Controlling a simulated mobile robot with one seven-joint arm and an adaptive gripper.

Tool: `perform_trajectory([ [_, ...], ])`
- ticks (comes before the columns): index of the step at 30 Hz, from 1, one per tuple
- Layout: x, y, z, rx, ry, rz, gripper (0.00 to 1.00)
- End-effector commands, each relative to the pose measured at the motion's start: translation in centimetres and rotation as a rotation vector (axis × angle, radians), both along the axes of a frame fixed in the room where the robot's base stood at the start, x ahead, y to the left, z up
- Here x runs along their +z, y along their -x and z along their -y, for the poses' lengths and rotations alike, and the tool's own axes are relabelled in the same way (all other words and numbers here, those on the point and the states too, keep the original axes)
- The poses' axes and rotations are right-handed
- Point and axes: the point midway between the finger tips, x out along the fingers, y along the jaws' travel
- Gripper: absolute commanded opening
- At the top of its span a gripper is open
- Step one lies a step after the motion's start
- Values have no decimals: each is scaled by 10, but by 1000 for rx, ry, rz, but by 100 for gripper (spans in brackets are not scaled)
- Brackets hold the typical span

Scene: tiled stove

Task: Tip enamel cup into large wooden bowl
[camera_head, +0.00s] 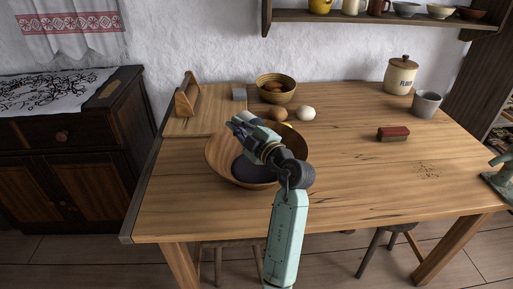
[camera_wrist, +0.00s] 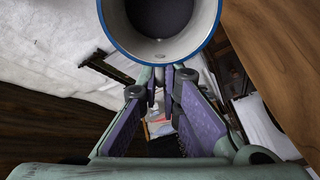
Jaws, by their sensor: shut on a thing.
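The enamel cup (camera_wrist: 207,40) has a white wall and a blue rim. It sits at the top of the wrist view, its mouth facing the camera and its inside dark. My gripper (camera_wrist: 161,88) is shut on it, the purple-padded fingers meeting at its near side. In the head view my gripper (camera_head: 242,124) is above the large wooden bowl (camera_head: 216,157); the cup cannot be made out there. The bowl stands upright on the table, partly hidden by my arm. A dark area shows inside it; I cannot tell whether it is shadow or contents.
Behind the bowl are a brown round item (camera_head: 277,114), a white one (camera_head: 306,113) and a smaller bowl (camera_head: 276,96). A wooden holder (camera_head: 187,97) stands at left. A grey pot (camera_head: 427,106), a flour jar (camera_head: 400,77) and a red brush (camera_head: 393,133) are at right. The front right is mostly clear.

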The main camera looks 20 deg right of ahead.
Motion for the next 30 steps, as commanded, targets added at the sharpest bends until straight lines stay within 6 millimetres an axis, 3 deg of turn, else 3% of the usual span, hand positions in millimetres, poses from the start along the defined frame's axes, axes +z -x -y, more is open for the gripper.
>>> perform_trajectory([
  [30, 3, -3, 4, 3, -31, 109, 0],
])
